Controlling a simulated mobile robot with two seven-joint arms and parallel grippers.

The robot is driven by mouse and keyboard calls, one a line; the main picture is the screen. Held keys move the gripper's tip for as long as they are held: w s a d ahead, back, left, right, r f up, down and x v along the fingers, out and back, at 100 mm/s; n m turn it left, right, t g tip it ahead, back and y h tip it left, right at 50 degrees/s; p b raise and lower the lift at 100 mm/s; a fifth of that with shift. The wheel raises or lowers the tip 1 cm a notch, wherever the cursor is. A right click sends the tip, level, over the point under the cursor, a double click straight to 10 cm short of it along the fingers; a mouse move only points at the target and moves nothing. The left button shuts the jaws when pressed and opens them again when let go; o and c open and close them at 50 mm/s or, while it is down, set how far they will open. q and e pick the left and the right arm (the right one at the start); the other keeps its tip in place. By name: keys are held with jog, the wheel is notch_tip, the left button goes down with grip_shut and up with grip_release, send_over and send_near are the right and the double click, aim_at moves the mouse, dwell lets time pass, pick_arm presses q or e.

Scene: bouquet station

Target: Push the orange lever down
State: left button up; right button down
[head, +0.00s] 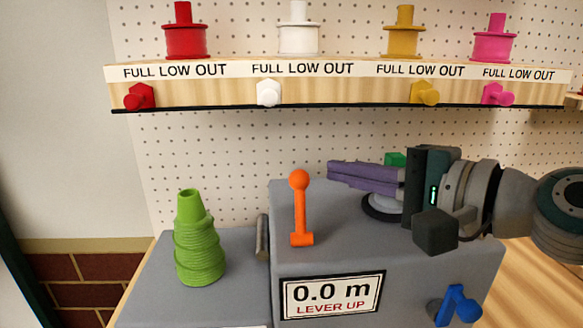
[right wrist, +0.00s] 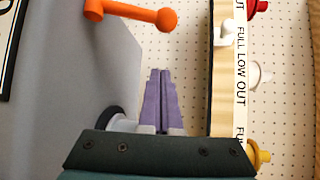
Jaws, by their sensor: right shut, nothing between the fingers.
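The orange lever (head: 300,207) stands upright on top of the grey machine box (head: 400,262), with a round knob at its top end. The sign (head: 331,296) on the box front reads "0.0 m" and "LEVER UP". My right gripper (head: 332,172) comes in from the right, its purple fingers shut and empty. The fingertips are to the right of the lever's knob and apart from it. In the right wrist view the lever (right wrist: 130,13) is at the upper left, beyond the shut fingertips (right wrist: 160,73). My left gripper is not in view.
A green cone-shaped spool (head: 198,240) stands on the lower grey surface left of the box. A blue lever (head: 457,306) is on the box front at right. A wooden shelf (head: 340,92) with coloured spools and pegs runs above, against a pegboard. A green block (head: 395,160) shows behind my gripper.

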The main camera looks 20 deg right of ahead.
aim_at(300, 201)
jog(key=shift+x, duration=0.85)
jog(key=shift+s+a+r+p, duration=0.15)
jog(key=shift+s+a+p, duration=0.3)
jog(key=shift+s+a+r+p, duration=0.2)
jog(key=shift+s+a+p, duration=0.2)
jog(key=shift+s+a, duration=0.6)
jog(key=shift+a, duration=0.05)
